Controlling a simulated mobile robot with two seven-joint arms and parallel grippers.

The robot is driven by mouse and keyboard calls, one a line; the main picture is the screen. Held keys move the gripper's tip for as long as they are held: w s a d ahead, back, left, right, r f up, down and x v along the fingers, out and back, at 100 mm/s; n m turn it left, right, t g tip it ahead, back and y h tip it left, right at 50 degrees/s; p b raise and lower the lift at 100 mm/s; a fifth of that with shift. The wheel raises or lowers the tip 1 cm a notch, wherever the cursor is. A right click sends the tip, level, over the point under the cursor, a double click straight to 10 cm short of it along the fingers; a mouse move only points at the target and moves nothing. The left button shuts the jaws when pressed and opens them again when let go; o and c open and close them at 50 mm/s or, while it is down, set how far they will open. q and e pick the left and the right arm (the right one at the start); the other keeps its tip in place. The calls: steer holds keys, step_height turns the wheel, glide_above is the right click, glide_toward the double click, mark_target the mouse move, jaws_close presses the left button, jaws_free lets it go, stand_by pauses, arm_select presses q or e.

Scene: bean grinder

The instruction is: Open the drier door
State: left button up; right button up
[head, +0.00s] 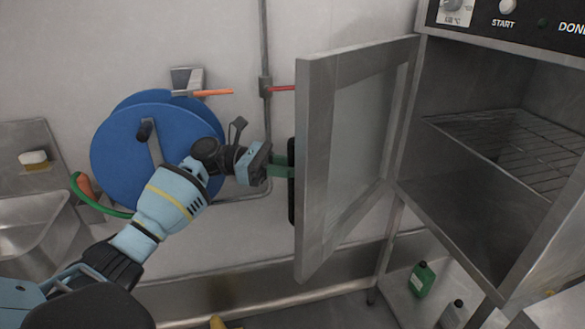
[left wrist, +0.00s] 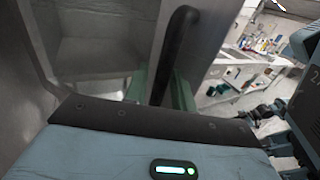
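The drier door (head: 313,165), a grey metal frame with a glass pane, stands wide open, swung out to the left of the drier (head: 482,205). Its black handle (head: 291,180) is on the door's outer face, mostly edge-on in the head view. My left gripper (head: 284,166) is at the handle from the left. In the left wrist view the dark handle bar (left wrist: 174,50) passes between the green fingers, which sit close on both sides of it. Part of my right arm shows at the right of that view, but its fingers are not clear.
The drier holds a wire rack (head: 505,145). A blue hose reel (head: 125,150) is on the wall behind my left arm, beside a sink (head: 30,225). A green bottle (head: 421,279) stands below the drier. A cluttered bench (left wrist: 240,70) shows in the wrist view.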

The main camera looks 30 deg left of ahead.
arm_select(q)
steer(key=shift+o, duration=0.4)
arm_select(e)
steer(key=shift+w, duration=0.45)
